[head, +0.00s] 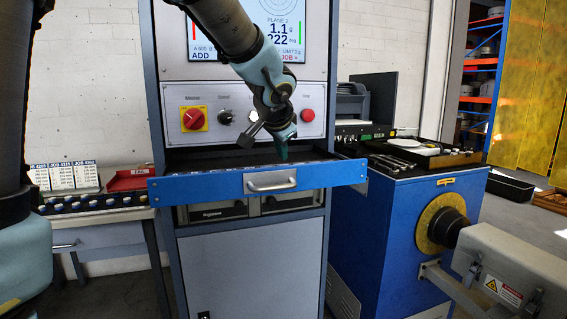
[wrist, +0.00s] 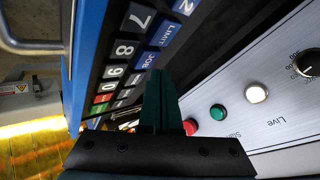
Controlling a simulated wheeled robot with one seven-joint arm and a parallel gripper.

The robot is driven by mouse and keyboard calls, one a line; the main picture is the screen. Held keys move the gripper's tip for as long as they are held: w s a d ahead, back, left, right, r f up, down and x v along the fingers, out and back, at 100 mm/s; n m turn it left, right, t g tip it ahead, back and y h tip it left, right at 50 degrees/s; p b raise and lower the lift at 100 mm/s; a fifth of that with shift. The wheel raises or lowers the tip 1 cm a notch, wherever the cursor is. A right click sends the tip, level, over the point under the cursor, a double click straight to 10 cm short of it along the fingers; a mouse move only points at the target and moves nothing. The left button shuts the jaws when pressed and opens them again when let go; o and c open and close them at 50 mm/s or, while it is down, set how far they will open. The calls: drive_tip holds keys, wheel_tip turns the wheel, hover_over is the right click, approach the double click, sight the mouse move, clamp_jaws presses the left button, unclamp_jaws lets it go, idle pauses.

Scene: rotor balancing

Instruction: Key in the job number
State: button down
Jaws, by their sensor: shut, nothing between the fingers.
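The blue keyboard drawer (head: 220,187) is pulled out of the cabinet. In the wrist view the dark keypad (wrist: 108,72) has keys including 7, 8, 9, 0, LIMIT and a blue JOB key (wrist: 145,60). My gripper (head: 282,156) points down over the drawer, shut and empty. In the wrist view its fingertips (wrist: 158,74) appear beside the JOB key; I cannot tell whether they touch a key. The screen (head: 288,38) reads PLANE 2, 1.1 g and 222 deg, with red JOB text low at right. My arm hides part of it.
The control panel (head: 232,98) behind the drawer carries a red-yellow switch (head: 193,118), a knob and a red button (head: 307,115). Job cards (head: 75,175) and a red tray (head: 128,180) are on the left bench. A blue machine (head: 385,230) stands close at right.

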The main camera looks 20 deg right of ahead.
drive_tip(key=shift+r, duration=0.1)
wheel_tip(320, 180, up, 5)
drive_tip(key=p, duration=0.4)
idle(0.4)
idle(2.2)
